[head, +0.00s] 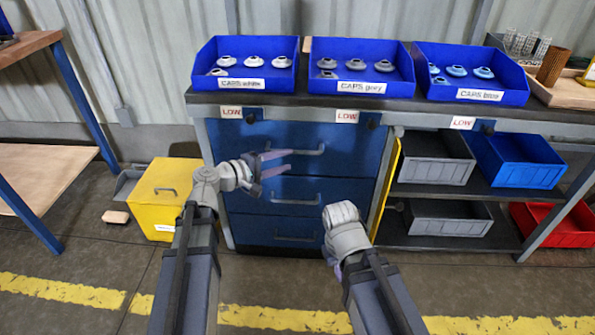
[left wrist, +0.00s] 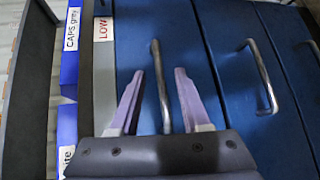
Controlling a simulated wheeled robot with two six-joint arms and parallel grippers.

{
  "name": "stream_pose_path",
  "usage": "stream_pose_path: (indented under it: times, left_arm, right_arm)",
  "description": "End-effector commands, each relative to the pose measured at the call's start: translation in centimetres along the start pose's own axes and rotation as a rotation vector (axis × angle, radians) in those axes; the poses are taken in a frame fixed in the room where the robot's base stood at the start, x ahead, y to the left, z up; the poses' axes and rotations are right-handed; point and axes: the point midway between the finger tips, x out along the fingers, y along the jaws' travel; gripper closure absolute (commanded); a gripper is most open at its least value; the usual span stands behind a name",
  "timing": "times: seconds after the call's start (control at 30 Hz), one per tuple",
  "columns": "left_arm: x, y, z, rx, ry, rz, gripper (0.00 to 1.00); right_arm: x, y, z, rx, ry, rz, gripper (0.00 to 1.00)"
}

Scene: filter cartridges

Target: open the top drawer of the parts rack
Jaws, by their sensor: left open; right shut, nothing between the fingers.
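The parts rack has a blue drawer cabinet under its top, with three drawers stacked one above another. The top drawer (head: 240,137) looks shut, and its metal bar handle (head: 310,151) runs level across its front. My left gripper (head: 279,162) is open in front of the top drawer. In the left wrist view its two purple fingers (left wrist: 158,95) stand one on each side of the top drawer's handle (left wrist: 157,70); I cannot tell whether they touch it. My right gripper (head: 338,270) is low in front of the cabinet, its fingers mostly hidden behind its own wrist.
Blue bins of caps (head: 245,45) stand on the rack top (head: 400,104). The middle drawer (head: 245,187) and bottom drawer (head: 245,228) look shut. A yellow box (head: 165,200) stands left of the cabinet. Open shelves with grey bins (head: 435,170) are at the right.

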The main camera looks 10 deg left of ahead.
Motion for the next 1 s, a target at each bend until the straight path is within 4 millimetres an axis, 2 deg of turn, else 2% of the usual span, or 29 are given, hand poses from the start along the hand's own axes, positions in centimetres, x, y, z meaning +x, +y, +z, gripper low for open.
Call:
stream_pose_path:
  times: [0.03,0.1,0.37,0.47,0.8,1.0]
  left_arm:
    - [-0.1,-0.8,-0.9,-0.018,0.015,0.024,0.53]
    - [-0.4,-0.7,-1.5,-0.037,0.029,0.049,0.53]
    - [-0.4,-0.3,-2.0,-0.053,0.04,0.07,0.53]
    - [0.5,-0.3,-2.1,-0.052,0.038,0.069,0.53]
    - [5.6,0.0,-2.3,-0.051,0.037,0.068,0.53]
    - [7.0,0.1,-2.3,-0.051,0.039,0.068,0.53]
  right_arm:
    - [1.3,-0.1,-0.1,0.0,0.0,0.0,1.0]
    - [1.7,-0.2,-0.1,-0.001,0.0,0.0,1.0]
    - [1.8,-0.2,-0.1,-0.001,0.0,0.0,1.0]
    - [2.0,-0.2,-0.1,0.0,0.0,0.0,1.0]
    - [2.7,-0.3,-0.1,0.001,0.0,0.0,1.0]
    - [2.9,-0.3,-0.2,0.002,0.0,0.0,1.0]
